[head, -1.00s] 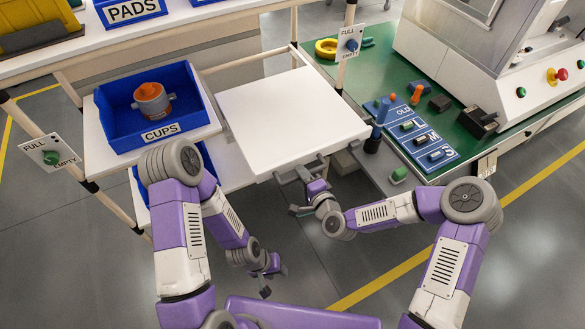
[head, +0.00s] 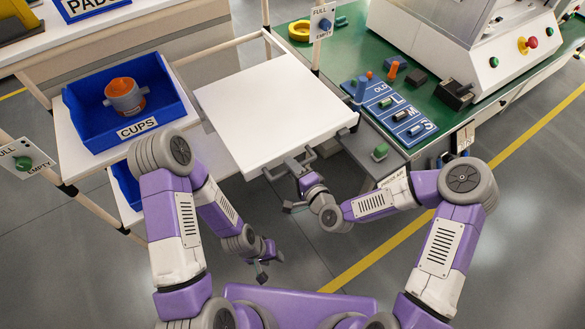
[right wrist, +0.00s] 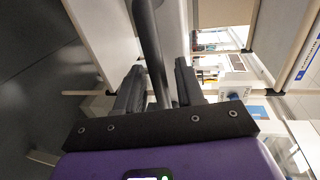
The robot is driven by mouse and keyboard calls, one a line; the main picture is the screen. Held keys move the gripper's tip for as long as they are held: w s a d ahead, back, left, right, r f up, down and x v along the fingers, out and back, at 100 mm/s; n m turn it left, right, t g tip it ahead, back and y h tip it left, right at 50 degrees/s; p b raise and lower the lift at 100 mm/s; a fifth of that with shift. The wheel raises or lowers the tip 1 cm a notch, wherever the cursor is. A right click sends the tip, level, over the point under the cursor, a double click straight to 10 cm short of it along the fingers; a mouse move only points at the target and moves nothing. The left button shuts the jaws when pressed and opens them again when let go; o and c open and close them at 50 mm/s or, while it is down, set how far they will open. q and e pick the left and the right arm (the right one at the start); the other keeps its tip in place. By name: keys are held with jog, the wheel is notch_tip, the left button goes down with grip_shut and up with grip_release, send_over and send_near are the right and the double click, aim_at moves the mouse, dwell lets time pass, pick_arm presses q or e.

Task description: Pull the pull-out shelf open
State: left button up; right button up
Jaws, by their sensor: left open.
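The pull-out shelf (head: 270,110) is a flat white board, empty on top, between the blue bin and the green bench. A grey handle (head: 272,176) sticks out from its front edge. My right gripper (head: 298,178) is at this handle. The exact finger contact is partly hidden. My left gripper (head: 271,266) hangs low over the floor, open and empty, apart from the shelf.
A blue CUPS bin (head: 85,130) with a grey and orange part (head: 125,96) stands left of the shelf. A green bench (head: 440,92) with a blue OLD tray (head: 402,118) and the press (head: 440,40) lies right. The floor in front is open.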

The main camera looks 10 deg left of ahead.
jog(key=p+v, duration=0.1)
jog(key=v, duration=0.6)
jog(key=shift+s+d, duration=0.15)
jog(key=shift+s, duration=0.1)
jog(key=shift+r, duration=0.1)
jog(key=s+d+f+n+g+h+p, duration=0.2)
jog(key=s+d+f+n+g, duration=0.1)
jog(key=s+d+f+g, duration=0.2)
jog(key=s+d+f+n+g+h+p, duration=0.2)
jog(key=s+d+f+n+g+h, duration=0.1)
jog(key=s+f, duration=0.7)
jog(key=d+f+n+g, duration=0.1)
jog(key=d+g, duration=0.1)
jog(key=g, duration=0.1)
jog(key=shift+d+f+n+g+h, duration=0.15)
jog(key=shift+f+n+g+h, duration=0.15)
jog(key=shift+f+g, duration=0.1)
